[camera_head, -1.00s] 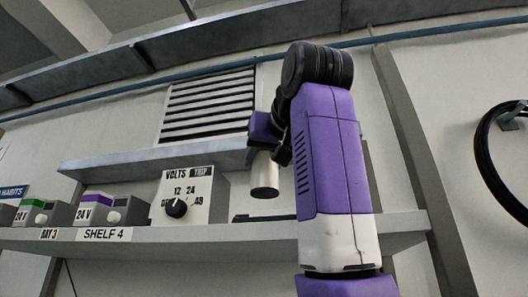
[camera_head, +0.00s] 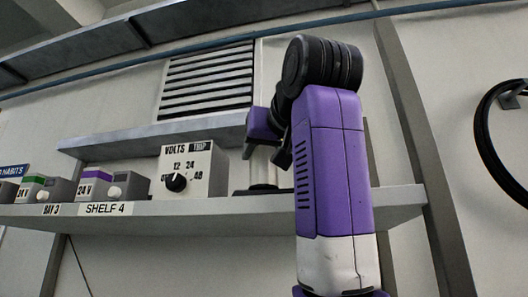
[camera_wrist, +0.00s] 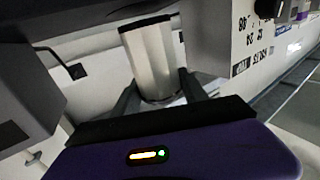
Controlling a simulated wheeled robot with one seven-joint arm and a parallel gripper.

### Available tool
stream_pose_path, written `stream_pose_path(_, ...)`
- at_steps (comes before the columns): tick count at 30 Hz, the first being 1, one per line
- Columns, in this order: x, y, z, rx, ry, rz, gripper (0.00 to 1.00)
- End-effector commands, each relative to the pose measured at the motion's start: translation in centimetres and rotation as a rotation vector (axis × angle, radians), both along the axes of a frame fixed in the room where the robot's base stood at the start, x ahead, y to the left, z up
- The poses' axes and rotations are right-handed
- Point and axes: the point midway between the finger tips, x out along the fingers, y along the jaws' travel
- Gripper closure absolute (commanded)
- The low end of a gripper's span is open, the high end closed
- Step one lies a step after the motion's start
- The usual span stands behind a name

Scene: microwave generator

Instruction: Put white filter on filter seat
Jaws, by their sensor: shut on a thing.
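The white filter (camera_wrist: 150,62) is a pale cylinder between the two fingers of my gripper (camera_wrist: 158,92) in the wrist view. My gripper is shut on it. In the head view my gripper (camera_head: 264,138) is above the shelf, with the filter (camera_head: 263,174) upright below it, partly hidden by the dark wrist parts. The filter seat appears to be the dark flat base (camera_head: 262,190) on the shelf directly under the filter. The filter's lower end is close to this base; I cannot tell whether they touch.
A grey meter box (camera_head: 193,170) with a VOLTS dial stands left of the filter on the shelf (camera_head: 190,208). Smaller grey modules (camera_head: 97,187) stand farther left. A ledge (camera_head: 150,138) and vent grille (camera_head: 207,82) are behind. A black cable coil (camera_head: 490,130) hangs at right.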

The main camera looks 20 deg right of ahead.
Motion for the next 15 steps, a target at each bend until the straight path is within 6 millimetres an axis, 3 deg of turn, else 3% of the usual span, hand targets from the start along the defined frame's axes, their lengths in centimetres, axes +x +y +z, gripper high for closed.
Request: stream_pose_path(15, -0.01, 0.0, -0.88, 0.0, -0.001, 0.0, 0.98)
